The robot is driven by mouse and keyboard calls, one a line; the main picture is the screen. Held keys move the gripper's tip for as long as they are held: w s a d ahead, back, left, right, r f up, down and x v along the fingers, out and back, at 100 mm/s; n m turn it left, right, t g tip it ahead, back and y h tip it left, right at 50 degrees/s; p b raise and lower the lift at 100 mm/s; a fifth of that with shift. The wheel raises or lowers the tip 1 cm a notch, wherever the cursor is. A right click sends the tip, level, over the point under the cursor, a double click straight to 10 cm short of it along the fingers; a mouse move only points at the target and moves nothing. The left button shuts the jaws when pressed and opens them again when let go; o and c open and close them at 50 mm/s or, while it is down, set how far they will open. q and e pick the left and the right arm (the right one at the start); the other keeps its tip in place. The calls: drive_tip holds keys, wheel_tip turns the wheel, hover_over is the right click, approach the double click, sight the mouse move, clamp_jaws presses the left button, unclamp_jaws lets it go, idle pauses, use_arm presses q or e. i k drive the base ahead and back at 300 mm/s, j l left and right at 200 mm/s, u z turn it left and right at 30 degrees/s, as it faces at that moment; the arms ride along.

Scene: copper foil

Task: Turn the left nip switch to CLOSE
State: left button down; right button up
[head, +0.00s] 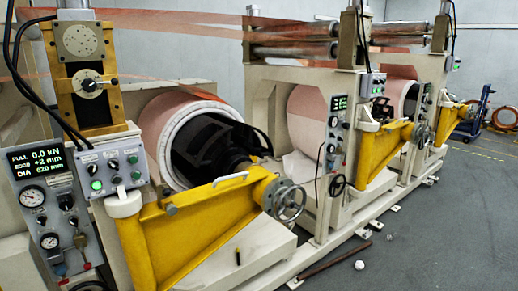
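A grey switch box (110,172) sits on the near machine at the left, below a yellow-brass bracket. It carries several small black knobs, including one in the middle (113,164), and green lit buttons (96,185). Its labels are too small to read, so I cannot tell which knob is the left nip switch or which way it points. A similar, smaller box (372,85) is on the machine farther back. Neither of my grippers is in view.
A yellow swing arm (200,225) with a handwheel (285,200) juts out in front of the copper roll (165,110). A rod (335,261) and white balls lie on the floor; the right floor is mostly clear.

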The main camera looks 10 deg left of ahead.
sight(92, 169)
drive_tip(key=l+u, duration=0.1)
drive_tip(key=u, duration=0.9)
drive_tip(key=i+l+u, duration=0.1)
drive_tip(key=l+u, duration=0.6)
drive_tip(key=l, duration=0.15)
drive_tip(key=l+u, duration=0.35)
drive_tip(key=l, duration=0.15)
drive_tip(key=i+l, duration=0.1)
drive_tip(key=l, duration=0.25)
drive_tip(key=i+l, duration=0.1)
drive_tip(key=l, duration=0.25)
drive_tip(key=l+u, duration=0.1)
drive_tip(key=l, duration=0.25)
drive_tip(key=i, duration=0.25)
